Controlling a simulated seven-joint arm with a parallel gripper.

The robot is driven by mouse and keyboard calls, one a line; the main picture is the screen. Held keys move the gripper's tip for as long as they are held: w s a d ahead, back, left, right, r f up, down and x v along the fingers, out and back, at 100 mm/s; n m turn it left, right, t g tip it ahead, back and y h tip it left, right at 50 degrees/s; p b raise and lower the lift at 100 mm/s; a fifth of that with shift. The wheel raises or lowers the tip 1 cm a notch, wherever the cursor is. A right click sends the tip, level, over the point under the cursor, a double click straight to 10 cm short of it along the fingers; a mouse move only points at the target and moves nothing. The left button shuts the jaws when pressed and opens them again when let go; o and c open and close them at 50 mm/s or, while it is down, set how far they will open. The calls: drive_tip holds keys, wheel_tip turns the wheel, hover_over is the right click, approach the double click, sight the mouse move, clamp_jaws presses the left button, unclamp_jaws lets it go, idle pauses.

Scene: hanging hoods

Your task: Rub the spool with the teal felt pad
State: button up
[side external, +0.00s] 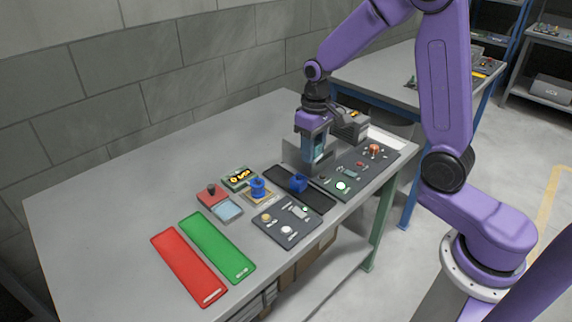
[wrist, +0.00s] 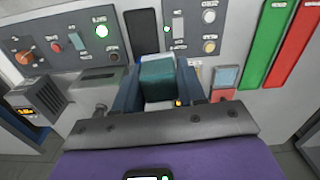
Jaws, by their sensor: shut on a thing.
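My gripper (side external: 313,152) is shut on the teal felt pad (wrist: 157,72), which sits between its two fingers in the wrist view. In the side view it points down above the back right of the table, beside a grey block. The blue spool (side external: 258,188) stands upright on a small tan-edged plate, to the left of my gripper and apart from it. A second, smaller blue object (side external: 298,182) is on a dark strip between the spool and my gripper. I cannot make out the spool in the wrist view; the pad and gripper block part of it.
Dark control panels with buttons lie at the front (side external: 286,226) and right (side external: 357,167). A grey boxy device (side external: 350,126) stands behind my gripper. Red (side external: 188,266) and green (side external: 217,247) strips lie at the left. A red-knobbed block (side external: 212,194) is near the spool. The far left table is clear.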

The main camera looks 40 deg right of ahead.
drive_tip(key=w+a+f+n, duration=0.2)
drive_tip(key=w+n, duration=0.5)
drive_tip(key=n, duration=1)
hover_over(262, 180)
drive_tip(key=d, duration=0.1)
wheel_tip(262, 180, down, 4)
drive_tip(key=r, duration=0.1)
drive_tip(key=shift+s+f, duration=0.15)
drive_tip(key=shift+f, duration=3.25)
drive_tip(key=shift+a+f, duration=0.55)
drive_tip(key=shift+f, duration=0.35)
drive_tip(key=shift+c, duration=0.4)
drive_tip(key=shift+w+a, duration=0.2)
drive_tip(key=shift+a, duration=0.55)
drive_tip(key=shift+w+a, duration=0.2)
drive_tip(key=shift+a, duration=0.55)
drive_tip(key=shift+w+a, duration=0.2)
drive_tip(key=shift+a, duration=0.55)
drive_tip(key=d, duration=0.2)
drive_tip(key=s+d, duration=0.1)
drive_tip(key=d, duration=0.2)
drive_tip(key=shift+s+d, duration=0.1)
drive_tip(key=shift+d, duration=0.15)
wheel_tip(262, 180, up, 8)
drive_tip(key=shift+r, duration=0.1)
